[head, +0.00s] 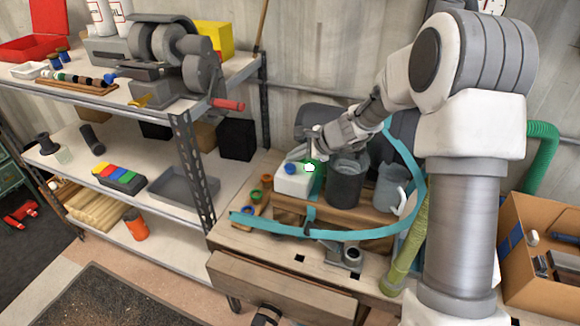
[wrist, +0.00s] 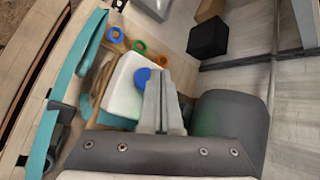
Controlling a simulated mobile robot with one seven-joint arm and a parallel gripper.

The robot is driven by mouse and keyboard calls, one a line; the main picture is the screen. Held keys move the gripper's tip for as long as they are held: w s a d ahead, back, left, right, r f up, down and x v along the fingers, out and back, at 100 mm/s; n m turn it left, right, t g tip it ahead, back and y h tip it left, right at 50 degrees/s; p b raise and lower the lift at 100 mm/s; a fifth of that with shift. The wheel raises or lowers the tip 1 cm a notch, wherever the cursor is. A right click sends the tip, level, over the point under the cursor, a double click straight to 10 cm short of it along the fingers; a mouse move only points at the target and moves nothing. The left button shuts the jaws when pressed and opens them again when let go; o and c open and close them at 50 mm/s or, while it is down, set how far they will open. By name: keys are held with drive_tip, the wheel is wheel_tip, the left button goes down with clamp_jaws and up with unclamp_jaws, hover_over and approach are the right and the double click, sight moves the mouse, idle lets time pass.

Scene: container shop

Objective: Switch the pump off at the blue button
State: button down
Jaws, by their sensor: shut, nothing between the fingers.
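The white pump box (head: 290,187) stands on the wooden bench, with the blue button (head: 290,168) on its top. My gripper (head: 308,153) is shut and empty, pointing down just above and right of the button. In the wrist view the shut fingers (wrist: 158,74) lie right beside the blue button (wrist: 142,76) and hide part of the white box (wrist: 122,92). I cannot tell whether the fingertips touch the button.
A dark grey pot (head: 345,185) and a grey pitcher (head: 390,188) stand right of the box. Coloured rings (head: 266,178) lie left of the box. Metal shelving (head: 195,165) stands left; a cardboard box (head: 540,215) sits at right.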

drive_tip(key=shift+f, duration=0.1)
idle(0.7)
drive_tip(key=shift+f+b, duration=0.3)
drive_tip(key=shift+b, duration=0.25)
drive_tip(key=shift+f, duration=0.25)
idle(0.3)
drive_tip(key=shift+s+f+b, duration=0.3)
drive_tip(key=shift+f+b, duration=0.45)
drive_tip(key=shift+b, duration=0.1)
idle(0.5)
drive_tip(key=shift+d+r, duration=0.1)
drive_tip(key=shift+w+r+p, duration=0.1)
drive_tip(key=shift+r+p, duration=0.35)
drive_tip(key=shift+r, duration=0.05)
drive_tip(key=shift+w+r, duration=0.1)
drive_tip(key=shift+r, duration=0.05)
